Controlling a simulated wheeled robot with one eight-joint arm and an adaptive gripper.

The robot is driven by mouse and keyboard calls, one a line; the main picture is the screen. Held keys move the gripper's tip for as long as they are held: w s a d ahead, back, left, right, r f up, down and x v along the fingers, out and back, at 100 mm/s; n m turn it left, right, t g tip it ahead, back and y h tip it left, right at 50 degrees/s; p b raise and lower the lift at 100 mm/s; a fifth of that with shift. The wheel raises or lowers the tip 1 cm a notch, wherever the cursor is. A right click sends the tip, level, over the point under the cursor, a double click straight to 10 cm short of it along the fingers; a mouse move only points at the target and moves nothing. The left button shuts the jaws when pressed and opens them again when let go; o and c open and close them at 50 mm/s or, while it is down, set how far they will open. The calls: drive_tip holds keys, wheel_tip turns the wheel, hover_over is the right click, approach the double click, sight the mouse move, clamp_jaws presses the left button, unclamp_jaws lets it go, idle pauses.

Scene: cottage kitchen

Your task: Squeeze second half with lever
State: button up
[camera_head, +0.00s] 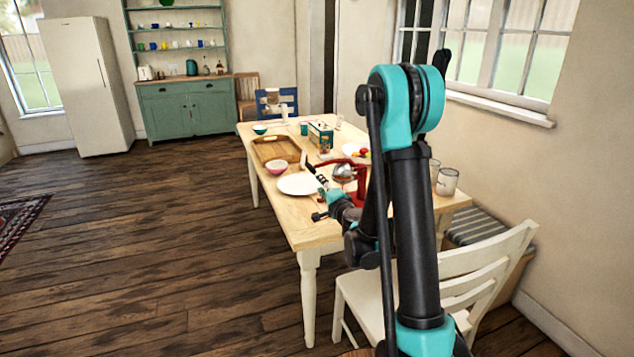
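A red lever press (360,182) with a silvery dome-like part (343,170) stands on the table, partly hidden behind my arm. My gripper (312,168) is beside it on the left, above the table near the white plate. It is too small in the picture to tell whether its fingers are open or hold something. A small round pink-red thing with a pale rim (277,167), possibly a fruit half or a bowl, lies left of the plate. I cannot make out a second half at the press.
The wooden table (307,232) carries a white plate (296,185), a wooden tray (276,149), a green box (320,135), a plate of fruit (355,150) and glasses (447,181). A white chair (478,273) stands at the near right. The floor on the left is open.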

drive_tip(key=shift+s+d, duration=0.1)
drive_tip(key=shift+s, duration=0.2)
drive_tip(key=shift+w+r, duration=0.1)
drive_tip(key=shift+r, duration=0.15)
drive_tip(key=c, duration=0.4)
drive_tip(key=r+n, duration=0.1)
drive_tip(key=n, duration=0.1)
drive_tip(key=r+n, duration=0.2)
drive_tip(key=w+d+r+n+g, duration=0.1)
drive_tip(key=shift+w+r+n+y, duration=0.1)
drive_tip(key=shift+r+n+y, duration=0.2)
drive_tip(key=shift+n, duration=0.1)
clamp_jaws()
wheel_tip(320, 180, up, 6)
drive_tip(key=d+n+g, duration=0.2)
drive_tip(key=n, duration=0.6)
drive_tip(key=shift+w+a+f, duration=0.8)
drive_tip(key=shift+w+f, duration=0.25)
drive_tip(key=shift+w, duration=0.25)
drive_tip(key=shift+w+a+f, duration=0.8)
drive_tip(key=shift+w+f, duration=0.25)
drive_tip(key=shift+w, duration=0.3)
drive_tip(key=shift+w+a+f, duration=0.8)
drive_tip(key=shift+w+f, duration=0.25)
drive_tip(key=shift+w, duration=0.25)
